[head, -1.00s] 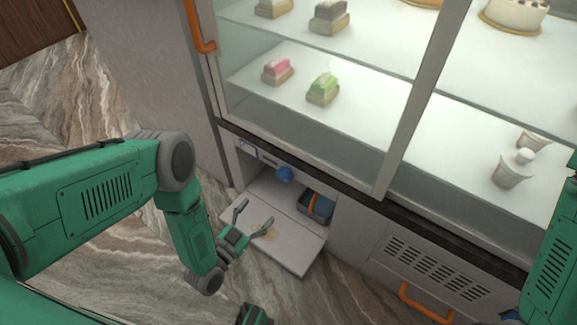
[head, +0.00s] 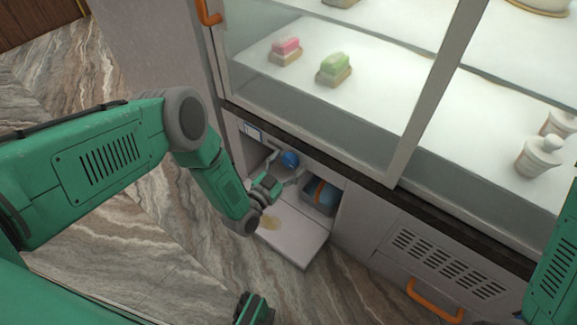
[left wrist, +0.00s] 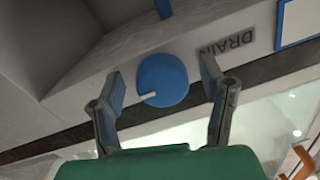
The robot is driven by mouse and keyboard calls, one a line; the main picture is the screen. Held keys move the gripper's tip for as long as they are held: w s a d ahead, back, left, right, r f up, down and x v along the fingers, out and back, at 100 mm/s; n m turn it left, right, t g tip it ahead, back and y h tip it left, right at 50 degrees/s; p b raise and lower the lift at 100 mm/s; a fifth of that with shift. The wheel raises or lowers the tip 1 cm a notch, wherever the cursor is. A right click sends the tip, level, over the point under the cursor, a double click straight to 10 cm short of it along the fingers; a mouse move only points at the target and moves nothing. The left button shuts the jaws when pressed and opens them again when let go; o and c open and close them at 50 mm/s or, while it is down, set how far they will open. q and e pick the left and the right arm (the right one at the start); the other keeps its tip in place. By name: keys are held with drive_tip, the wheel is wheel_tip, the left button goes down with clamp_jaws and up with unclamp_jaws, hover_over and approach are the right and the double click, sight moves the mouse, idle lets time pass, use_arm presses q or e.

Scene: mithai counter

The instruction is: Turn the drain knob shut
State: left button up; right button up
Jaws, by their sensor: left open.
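The blue round drain knob (head: 290,159) sits inside the open compartment under the display case. In the left wrist view the knob (left wrist: 162,80) shows a white pointer mark at its lower left, beside the DRAIN label (left wrist: 228,42). My left gripper (head: 286,168) is open at the knob. In the left wrist view its two fingers (left wrist: 163,84) stand on either side of the knob, with a visible gap on each side. I cannot tell how deep the fingertips reach.
The lowered flap (head: 300,250) lies below my left gripper, with a yellowish stain on it. A grey-blue bin (head: 318,200) stands right of the knob. The glass case above holds sweets (head: 334,68). An orange handle (head: 435,301) juts out at lower right.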

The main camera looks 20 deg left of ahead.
use_arm(q)
drive_tip(key=shift+w, duration=0.2)
drive_tip(key=shift+d, duration=0.1)
drive_tip(key=c, duration=1.1)
drive_tip(key=shift+c, duration=0.2)
